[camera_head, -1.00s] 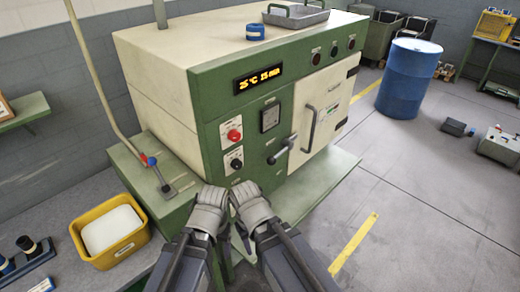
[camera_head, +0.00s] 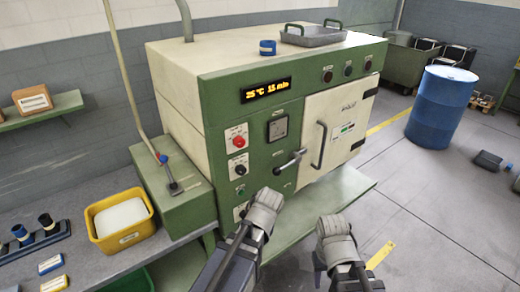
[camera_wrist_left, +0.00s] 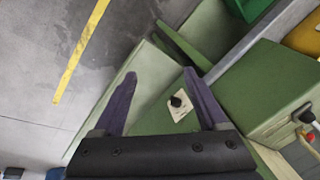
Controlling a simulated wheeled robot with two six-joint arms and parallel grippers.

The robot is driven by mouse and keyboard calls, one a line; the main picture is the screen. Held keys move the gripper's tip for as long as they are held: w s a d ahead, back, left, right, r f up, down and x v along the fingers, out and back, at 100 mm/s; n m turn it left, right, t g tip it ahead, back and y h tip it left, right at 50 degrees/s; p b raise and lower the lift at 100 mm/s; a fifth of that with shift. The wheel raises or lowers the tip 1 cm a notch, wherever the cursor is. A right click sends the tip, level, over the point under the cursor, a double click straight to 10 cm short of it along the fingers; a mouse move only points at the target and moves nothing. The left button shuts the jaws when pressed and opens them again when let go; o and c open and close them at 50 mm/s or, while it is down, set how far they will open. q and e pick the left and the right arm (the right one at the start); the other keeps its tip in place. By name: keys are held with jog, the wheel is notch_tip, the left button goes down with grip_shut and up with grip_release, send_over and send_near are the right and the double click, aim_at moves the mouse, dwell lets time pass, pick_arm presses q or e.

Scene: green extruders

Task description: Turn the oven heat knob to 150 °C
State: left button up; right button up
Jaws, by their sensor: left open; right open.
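The green and cream oven (camera_head: 215,95) has a lit display (camera_head: 265,90) reading about 25 °C and 15 min. On its front are a red knob (camera_head: 238,142) and a black knob (camera_head: 240,169) below it; their labels are too small to read. A lower black knob (camera_head: 242,212) is partly behind my left gripper (camera_head: 262,213). In the left wrist view, a black knob on a white plate (camera_wrist_left: 180,101) shows between the open fingers (camera_wrist_left: 159,75), apart from them. My right gripper (camera_head: 337,240) is open and empty, in front of the oven's lower ledge.
A lever handle (camera_head: 289,163) and the door handle (camera_head: 320,145) stick out of the oven front. A yellow bin (camera_head: 95,225) stands at the left. A blue drum (camera_head: 440,107) stands on the right.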

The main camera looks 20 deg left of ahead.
pick_arm(q)
jog(key=w+a+r+n+t+y, duration=0.3)
jog(key=w+a+r+n+y, duration=0.2)
jog(key=w+a+r+y, duration=0.15)
jog(key=w+d+r+n+t+y, duration=0.2)
jog(key=w+r+t, duration=0.1)
jog(key=r, duration=0.4)
jog(key=w+d+r+n+t+y, duration=0.2)
jog(key=w+r+t, duration=0.1)
jog(key=r, duration=0.4)
jog(key=shift+w+d+r+t+y, duration=0.2)
jog(key=shift+w+t+y, duration=0.15)
jog(key=shift+w, duration=0.55)
jog(key=shift+w+a, duration=0.1)
